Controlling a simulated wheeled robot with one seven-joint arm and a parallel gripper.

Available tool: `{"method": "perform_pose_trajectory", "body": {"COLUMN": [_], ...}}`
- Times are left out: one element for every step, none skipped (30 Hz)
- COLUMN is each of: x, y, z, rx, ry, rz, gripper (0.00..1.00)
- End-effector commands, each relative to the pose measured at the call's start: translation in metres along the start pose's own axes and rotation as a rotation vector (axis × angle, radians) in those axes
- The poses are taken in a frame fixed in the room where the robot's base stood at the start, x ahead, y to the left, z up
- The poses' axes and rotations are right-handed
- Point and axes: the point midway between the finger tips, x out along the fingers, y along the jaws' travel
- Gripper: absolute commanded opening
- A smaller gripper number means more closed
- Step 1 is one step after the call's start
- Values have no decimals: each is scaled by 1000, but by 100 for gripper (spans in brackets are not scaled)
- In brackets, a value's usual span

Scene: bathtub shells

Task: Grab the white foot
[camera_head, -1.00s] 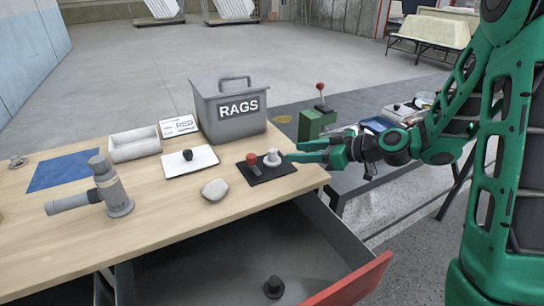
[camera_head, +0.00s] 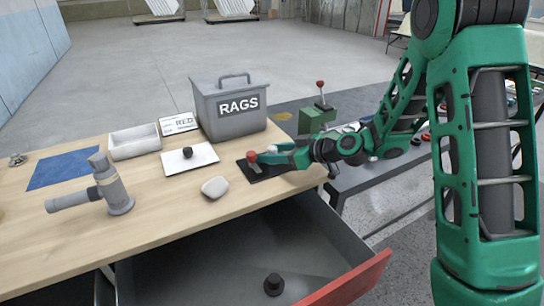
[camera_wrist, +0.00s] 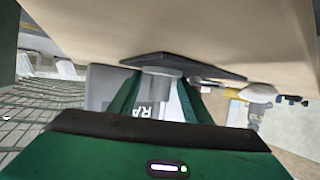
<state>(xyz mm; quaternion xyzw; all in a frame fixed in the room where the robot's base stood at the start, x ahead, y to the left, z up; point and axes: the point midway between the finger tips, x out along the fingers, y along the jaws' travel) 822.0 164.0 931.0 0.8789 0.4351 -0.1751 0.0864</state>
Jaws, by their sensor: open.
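The white foot stands on a small black mat (camera_head: 258,171) at the right end of the wooden bench. In the head view it is mostly hidden by my gripper (camera_head: 280,158), with a pale bit of its top showing. In the wrist view, which is upside down, the pale grey-white foot (camera_wrist: 158,86) stands out from the mat (camera_wrist: 190,66) between my two green fingers. The fingers are open, one on each side of it; I cannot tell whether either touches it. A red-topped foot (camera_head: 252,158) stands just left of it on the same mat.
A grey RAGS box (camera_head: 230,108) stands behind the mat. A white board with a black knob (camera_head: 188,153) and a pale stone (camera_head: 215,187) lie to the left. Below is an open red-fronted drawer (camera_head: 345,285) holding a black knob (camera_head: 273,284).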

Motion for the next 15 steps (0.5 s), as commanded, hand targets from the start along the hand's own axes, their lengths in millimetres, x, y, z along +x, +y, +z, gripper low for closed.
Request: {"method": "perform_pose_trajectory", "body": {"x": [0,0,0,0,0,0,0,0,0,0,0,0,0,0,0], "y": [0,0,0,0,0,0,0,0,0,0,0,0,0,0,0], "z": [0,0,0,0,0,0,0,0,0,0,0,0,0,0,0], "rx": [0,0,0,0,0,0,0,0,0,0,0,0,0,0,0], "ry": [0,0,0,0,0,0,0,0,0,0,0,0,0,0,0], "rz": [0,1,1,1,0,0,0,0,0,0,0,0,0,0,0], "gripper": [44,44,44,44,44,35,27,20,15,15,15,15,15,15,15]}}
